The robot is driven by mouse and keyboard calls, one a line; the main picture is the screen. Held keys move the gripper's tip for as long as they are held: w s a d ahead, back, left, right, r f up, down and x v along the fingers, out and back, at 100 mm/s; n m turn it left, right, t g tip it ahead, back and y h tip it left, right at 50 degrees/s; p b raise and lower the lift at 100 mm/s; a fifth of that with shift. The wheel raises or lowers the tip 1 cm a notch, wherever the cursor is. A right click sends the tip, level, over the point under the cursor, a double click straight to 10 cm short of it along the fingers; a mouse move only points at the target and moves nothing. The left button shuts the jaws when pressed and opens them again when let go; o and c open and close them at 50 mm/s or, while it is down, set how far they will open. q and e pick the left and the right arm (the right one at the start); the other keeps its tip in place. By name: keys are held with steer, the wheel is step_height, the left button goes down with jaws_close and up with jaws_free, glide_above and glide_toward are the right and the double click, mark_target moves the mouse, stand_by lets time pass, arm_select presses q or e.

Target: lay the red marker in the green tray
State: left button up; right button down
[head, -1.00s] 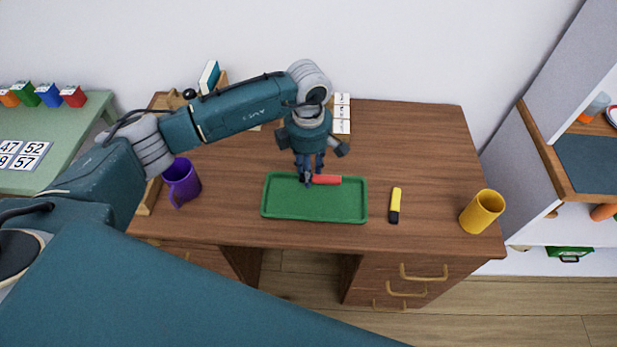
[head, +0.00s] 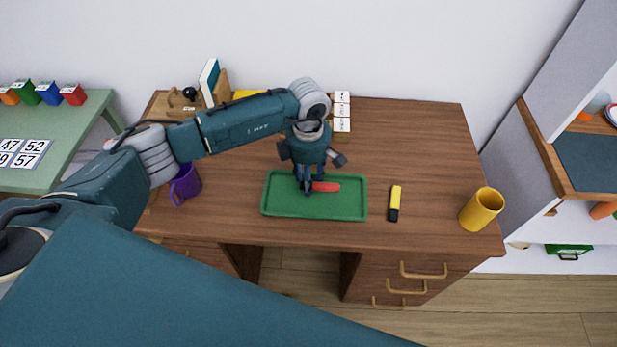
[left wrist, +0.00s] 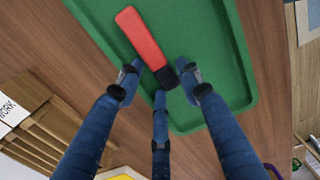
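The red marker (head: 326,187), with a black end that shows in the left wrist view (left wrist: 168,78), lies in the green tray (head: 285,209), toward the tray's far side. My left gripper (head: 307,189) is over the tray at the marker's left end. In the left wrist view my left gripper's fingertips (left wrist: 158,82) are spread around the black end, with small gaps beside it; contact with one finger is hard to tell. The marker's red body (left wrist: 140,37) appears flat on the tray floor. My right gripper is not in view.
A purple mug (head: 185,184) is at the left. Books (head: 209,80) and white cards (head: 342,111) are at the back. The desk right of the tray is mostly clear.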

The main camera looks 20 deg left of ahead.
arm_select(q)
steer(key=shift+r, duration=0.5)
step_height(320, 180, up, 11)
steer(key=b, duration=0.2)
steer(key=shift+r, duration=0.15)
